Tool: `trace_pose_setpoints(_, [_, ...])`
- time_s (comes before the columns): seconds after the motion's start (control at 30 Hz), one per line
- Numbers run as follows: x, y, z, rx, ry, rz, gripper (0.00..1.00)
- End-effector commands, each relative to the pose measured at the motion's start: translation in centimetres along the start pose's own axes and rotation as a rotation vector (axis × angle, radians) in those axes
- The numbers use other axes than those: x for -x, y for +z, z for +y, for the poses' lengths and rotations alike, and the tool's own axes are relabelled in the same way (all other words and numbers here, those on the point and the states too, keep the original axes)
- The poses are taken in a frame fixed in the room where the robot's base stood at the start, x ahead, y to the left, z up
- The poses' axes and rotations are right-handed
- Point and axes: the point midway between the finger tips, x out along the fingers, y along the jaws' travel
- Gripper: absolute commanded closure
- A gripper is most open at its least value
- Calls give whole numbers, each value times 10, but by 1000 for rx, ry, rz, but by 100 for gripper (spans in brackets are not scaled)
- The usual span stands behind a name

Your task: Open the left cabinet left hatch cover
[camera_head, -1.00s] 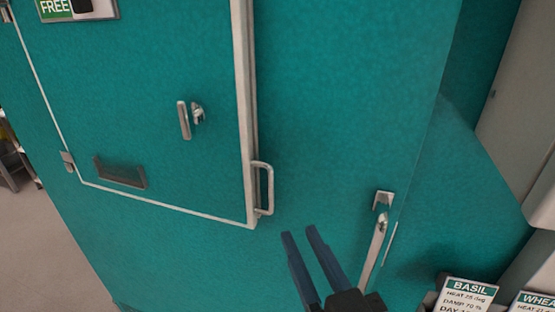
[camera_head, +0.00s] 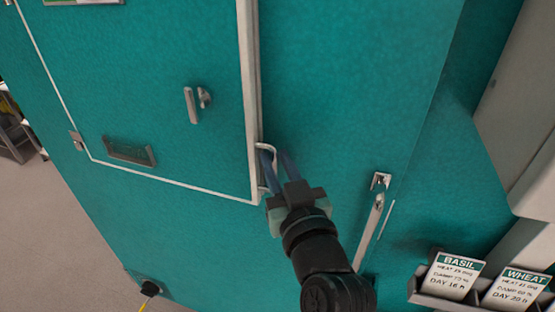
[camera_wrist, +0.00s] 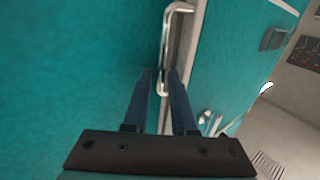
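The teal hatch cover (camera_head: 150,70) fills the upper left of the head view, with a pale edge strip, and looks shut in its cabinet (camera_head: 340,90). Its metal loop handle (camera_head: 267,147) stands at the lower right edge. My gripper (camera_head: 275,158) is at this handle. In the wrist view, my gripper's two dark fingers (camera_wrist: 160,73) point along the panel, one on each side of the handle's lower part (camera_wrist: 163,80). A gap shows between the fingers and the bar, so the gripper looks open. Contact with the handle is not clear.
A small bar and latch (camera_head: 197,103) and a grey pocket (camera_head: 130,151) are on the cover. A long lever handle (camera_head: 370,228) is on the cabinet right of my arm. Label cards marked BASIL (camera_head: 453,275) and WHEAT (camera_head: 517,288) stand at lower right. Floor is clear at lower left.

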Motion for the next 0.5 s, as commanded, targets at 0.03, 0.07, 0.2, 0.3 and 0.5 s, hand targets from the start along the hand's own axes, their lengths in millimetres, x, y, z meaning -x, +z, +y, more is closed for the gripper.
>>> trace_pose_setpoints(0.03, [0, 0, 0, 0, 0, 0, 75])
trace_pose_setpoints(0.07, [0, 0, 0, 0, 0, 0, 75])
trace_pose_setpoints(0.2, [0, 0, 0, 0, 0, 0, 82])
trace_pose_setpoints(0.3, [0, 0, 0, 0, 0, 0, 100])
trace_pose_setpoints(0.5, [0, 0, 0, -1, 0, 0, 100])
